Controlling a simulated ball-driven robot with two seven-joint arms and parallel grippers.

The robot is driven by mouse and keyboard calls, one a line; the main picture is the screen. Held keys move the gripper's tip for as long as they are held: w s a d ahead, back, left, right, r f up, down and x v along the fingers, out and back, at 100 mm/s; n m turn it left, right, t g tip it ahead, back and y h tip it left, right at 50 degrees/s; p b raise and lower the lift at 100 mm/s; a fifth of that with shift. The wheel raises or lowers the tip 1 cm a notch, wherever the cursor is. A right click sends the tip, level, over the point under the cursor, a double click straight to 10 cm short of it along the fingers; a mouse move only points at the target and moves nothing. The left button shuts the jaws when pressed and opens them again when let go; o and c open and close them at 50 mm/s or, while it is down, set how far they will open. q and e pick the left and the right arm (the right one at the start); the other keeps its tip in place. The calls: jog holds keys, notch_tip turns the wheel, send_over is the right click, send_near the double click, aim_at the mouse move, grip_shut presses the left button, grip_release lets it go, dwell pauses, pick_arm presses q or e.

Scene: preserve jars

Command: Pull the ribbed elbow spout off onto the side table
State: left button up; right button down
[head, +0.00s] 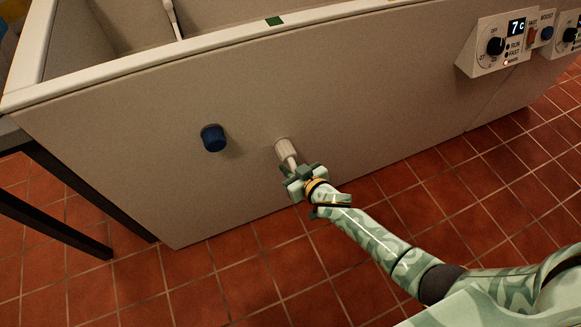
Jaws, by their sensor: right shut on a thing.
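The ribbed elbow spout (283,149) is a pale, ribbed fitting on the front panel of the large beige unit. My right gripper (292,169) is shut on the spout, with the arm reaching in from the lower right. The gripper hides the spout's lower end, and I cannot tell whether its base still touches the panel. A grey table top (9,134) on dark legs stands at the left edge, mostly out of view; it may be the side table. My left gripper is not in view.
A blue knob or cap (213,138) sticks out of the panel (120,150) left of the spout. A control box (500,44) with a dial and a "7c" display sits at the upper right. The red tiled floor (230,265) below is clear.

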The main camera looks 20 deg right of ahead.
jog(key=shift+s, duration=0.2)
pick_arm(q)
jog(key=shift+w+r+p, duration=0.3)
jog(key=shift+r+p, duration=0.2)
jog(key=shift+p, duration=0.1)
pick_arm(e)
jog(key=shift+s+d, duration=0.1)
jog(key=shift+s, duration=1.75)
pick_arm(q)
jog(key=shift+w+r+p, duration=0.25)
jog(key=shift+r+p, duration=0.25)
pick_arm(e)
jog(key=shift+s, duration=2)
jog(key=shift+r, duration=0.1)
